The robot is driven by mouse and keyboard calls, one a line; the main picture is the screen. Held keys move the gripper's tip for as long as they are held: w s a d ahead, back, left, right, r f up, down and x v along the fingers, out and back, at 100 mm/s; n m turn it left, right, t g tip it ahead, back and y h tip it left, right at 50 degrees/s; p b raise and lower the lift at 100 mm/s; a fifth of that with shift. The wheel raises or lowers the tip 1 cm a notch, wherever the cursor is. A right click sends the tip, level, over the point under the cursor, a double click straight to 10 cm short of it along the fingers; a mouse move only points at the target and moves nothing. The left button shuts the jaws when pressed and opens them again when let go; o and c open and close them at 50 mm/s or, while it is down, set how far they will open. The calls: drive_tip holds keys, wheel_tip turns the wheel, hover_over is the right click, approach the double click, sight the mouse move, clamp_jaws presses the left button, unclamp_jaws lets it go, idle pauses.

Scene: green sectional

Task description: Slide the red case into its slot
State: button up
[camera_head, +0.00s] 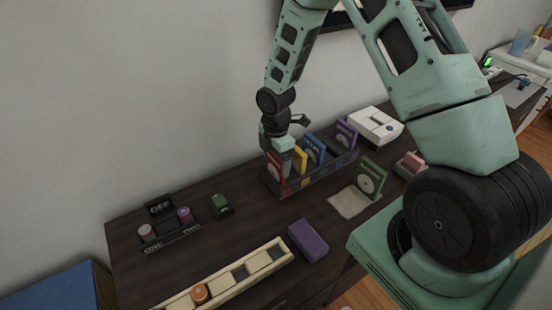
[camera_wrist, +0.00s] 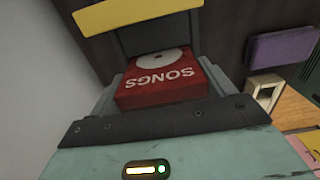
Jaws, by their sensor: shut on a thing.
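The red case (camera_wrist: 168,82) is labelled SONGS with a white disc and sits between the fingers of my gripper (camera_wrist: 168,92) in the wrist view. In the head view the red case (camera_head: 273,160) is at the left end of the dark slotted rack (camera_head: 318,177), under my gripper (camera_head: 280,149). My gripper is shut on it. My gripper partly covers the case, and I cannot tell how deep its lower edge sits in the slot. A yellow case (camera_head: 300,160) stands just to its right, and its edge (camera_wrist: 140,14) crosses the top of the wrist view.
A blue case (camera_head: 314,149) and a purple case (camera_head: 346,134) stand further along the rack. A green case (camera_head: 372,177) stands by a beige mat (camera_head: 349,202) in front. A purple block (camera_head: 308,241) and a wooden tray (camera_head: 234,279) lie nearer. A white device (camera_head: 376,126) is behind right.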

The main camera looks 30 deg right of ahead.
drive_tip(key=shift+f+b, duration=0.3)
drive_tip(key=shift+f, duration=0.25)
drive_tip(key=o, duration=0.9)
drive_tip(key=shift+r, duration=0.1)
wheel_tip(320, 180, up, 17)
drive_tip(key=shift+r, duration=0.15)
drive_tip(key=s+a+r+m, duration=0.4)
drive_tip(key=s+a, duration=0.7)
drive_tip(key=a, duration=0.3)
drive_tip(key=s+a+m, duration=0.1)
drive_tip(key=s+m, duration=0.1)
drive_tip(key=s, duration=0.3)
drive_tip(key=s+a+m, duration=0.2)
drive_tip(key=s, duration=0.3)
drive_tip(key=s+a+r+m, duration=0.1)
drive_tip(key=s+a+m, duration=0.1)
drive_tip(key=s, duration=0.3)
drive_tip(key=shift+s+a+y, duration=0.25)
drive_tip(key=shift+s+y, duration=0.05)
drive_tip(key=shift+s, duration=0.1)
